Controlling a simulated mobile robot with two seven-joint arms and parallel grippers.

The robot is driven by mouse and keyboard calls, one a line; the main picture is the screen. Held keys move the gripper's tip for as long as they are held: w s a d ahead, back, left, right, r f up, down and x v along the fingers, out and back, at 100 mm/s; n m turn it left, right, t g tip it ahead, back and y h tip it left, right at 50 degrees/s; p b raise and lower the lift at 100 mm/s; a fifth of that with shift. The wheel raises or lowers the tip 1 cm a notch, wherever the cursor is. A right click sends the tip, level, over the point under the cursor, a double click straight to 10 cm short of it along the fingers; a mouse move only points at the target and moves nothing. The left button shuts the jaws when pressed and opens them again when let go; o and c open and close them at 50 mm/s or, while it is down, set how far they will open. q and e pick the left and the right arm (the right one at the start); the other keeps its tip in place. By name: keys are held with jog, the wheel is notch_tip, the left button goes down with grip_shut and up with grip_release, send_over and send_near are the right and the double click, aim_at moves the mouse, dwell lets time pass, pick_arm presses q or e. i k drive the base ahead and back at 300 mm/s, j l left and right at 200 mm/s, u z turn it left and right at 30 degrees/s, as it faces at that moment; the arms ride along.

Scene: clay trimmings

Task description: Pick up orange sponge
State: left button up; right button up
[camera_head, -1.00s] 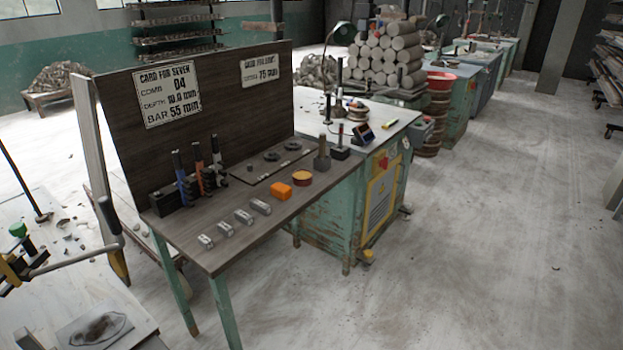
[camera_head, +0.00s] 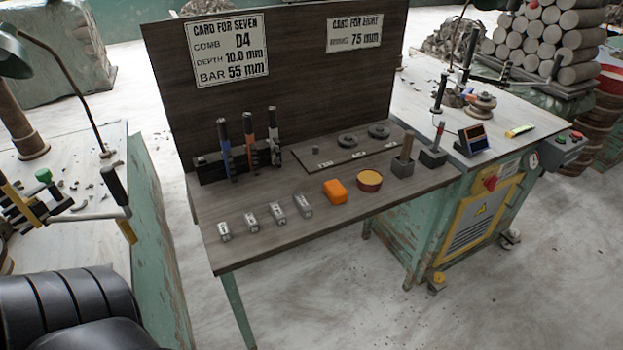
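The orange sponge (camera_head: 336,191) is a small rounded block. It lies on the dark wooden bench (camera_head: 265,252) near its front edge, just left of a round tin (camera_head: 369,181) with a yellowish top. Nothing covers it. Neither of my grippers shows in the head view.
Several small metal blocks (camera_head: 249,221) stand left of the sponge. Behind are a tool rack (camera_head: 238,160), a plate with rings (camera_head: 347,152) and an upright board (camera_head: 300,90). A green machine table (camera_head: 420,225) adjoins on the right. Floor in front is open.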

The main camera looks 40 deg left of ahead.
aim_at(337, 193)
jog(key=i+u, duration=0.2)
jog(key=u, duration=0.25)
jog(key=i+l+u, duration=0.1)
jog(key=u, duration=0.3)
jog(key=i+l+u, duration=0.15)
jog(key=i+u, duration=0.15)
jog(key=u, duration=0.15)
